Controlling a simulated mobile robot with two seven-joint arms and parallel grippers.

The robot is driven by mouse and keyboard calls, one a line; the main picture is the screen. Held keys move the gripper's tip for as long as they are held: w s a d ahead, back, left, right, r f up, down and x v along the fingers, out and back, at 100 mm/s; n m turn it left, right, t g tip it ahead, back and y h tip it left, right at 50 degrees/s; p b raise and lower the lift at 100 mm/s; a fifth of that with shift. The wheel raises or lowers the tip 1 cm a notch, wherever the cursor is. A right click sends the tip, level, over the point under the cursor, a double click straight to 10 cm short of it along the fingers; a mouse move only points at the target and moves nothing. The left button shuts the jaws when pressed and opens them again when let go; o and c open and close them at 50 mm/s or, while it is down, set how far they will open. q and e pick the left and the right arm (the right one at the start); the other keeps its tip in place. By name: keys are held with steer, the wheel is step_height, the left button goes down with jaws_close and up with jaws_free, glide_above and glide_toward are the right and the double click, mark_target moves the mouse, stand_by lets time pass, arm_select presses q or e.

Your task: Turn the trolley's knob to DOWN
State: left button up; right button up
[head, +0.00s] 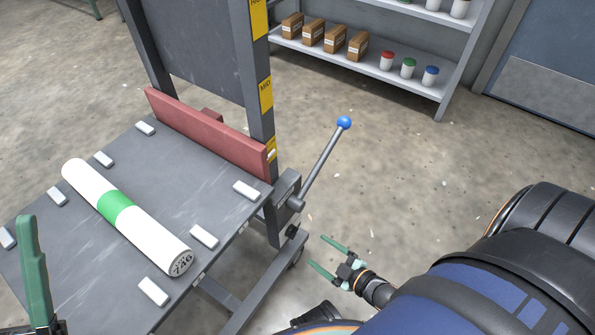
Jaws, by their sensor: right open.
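The trolley (180,150) stands at the left, with a grey top and a dark upright back. A small dark knob (292,231) shows at its right side, below the lever's pivot; its setting is too small to read. My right gripper (318,252) is open and empty, to the right of and a little below the knob in the picture, apart from it. My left gripper (35,265) shows only in part at the lower left edge, as a green finger over the trolley top; its opening cannot be made out.
A lever (322,162) with a blue ball (344,123) sticks up from the trolley's right side. A white roll (150,232) with a green band lies on the top among white blocks. A red bar (205,133) crosses the back. A shelf (400,82) holds boxes and jars.

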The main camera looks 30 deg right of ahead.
mark_target(294, 233)
steer(key=b+x, duration=0.3)
steer(key=x, duration=0.6)
steer(key=shift+w+f+b, duration=0.15)
steer(key=shift+f+b, duration=0.1)
steer(key=shift+b, duration=0.05)
steer(key=shift+w+a, duration=0.1)
steer(key=shift+w, duration=0.35)
jaws_close()
